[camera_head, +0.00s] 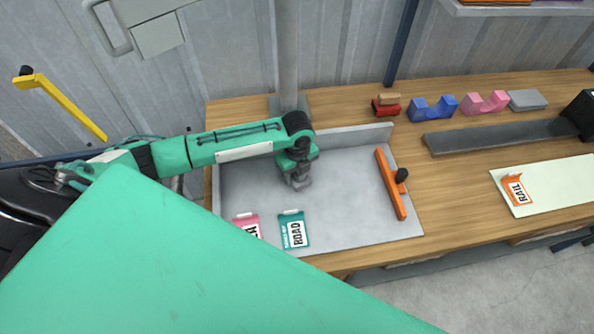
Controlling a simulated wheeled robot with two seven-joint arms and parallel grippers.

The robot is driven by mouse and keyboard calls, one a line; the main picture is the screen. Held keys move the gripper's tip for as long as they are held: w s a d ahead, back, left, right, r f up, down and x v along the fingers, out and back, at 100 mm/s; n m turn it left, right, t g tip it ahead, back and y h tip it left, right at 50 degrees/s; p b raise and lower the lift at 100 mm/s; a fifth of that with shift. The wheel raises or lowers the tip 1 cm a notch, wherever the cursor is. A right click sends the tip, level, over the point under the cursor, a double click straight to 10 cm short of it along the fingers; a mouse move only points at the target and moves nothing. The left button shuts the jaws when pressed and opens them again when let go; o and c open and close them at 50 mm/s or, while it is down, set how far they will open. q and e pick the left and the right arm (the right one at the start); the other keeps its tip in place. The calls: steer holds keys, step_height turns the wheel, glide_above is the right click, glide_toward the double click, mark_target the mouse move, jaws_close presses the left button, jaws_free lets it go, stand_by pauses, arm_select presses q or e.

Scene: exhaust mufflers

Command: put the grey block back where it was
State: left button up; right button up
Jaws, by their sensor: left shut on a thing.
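My left gripper (298,181) reaches in from the left and points down over the grey metal tray (345,215). It is shut on a small grey thing that blends with the fingers and the tray, so its shape is hard to tell. I cannot tell whether it touches the tray floor. A flat grey block (527,100) lies on the wooden bench at the back right, beside a pink notched block (485,103). My right gripper is not in view.
An orange bar (390,184) with a black knob lies at the tray's right side. Teal (294,231) and pink (247,225) cards lie at its front. A blue notched block (433,108), red block (386,106), dark bar (500,136) and pale board (550,186) occupy the bench. A post (288,50) stands behind.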

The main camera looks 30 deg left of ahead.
arm_select(q)
steer(key=o, duration=1)
steer(key=shift+f, duration=0.15)
step_height(320, 180, up, 11)
steer(key=shift+r+b, duration=0.2)
steer(key=shift+b, duration=1)
steer(key=shift+r, duration=0.5)
steer(key=shift+f, duration=0.1)
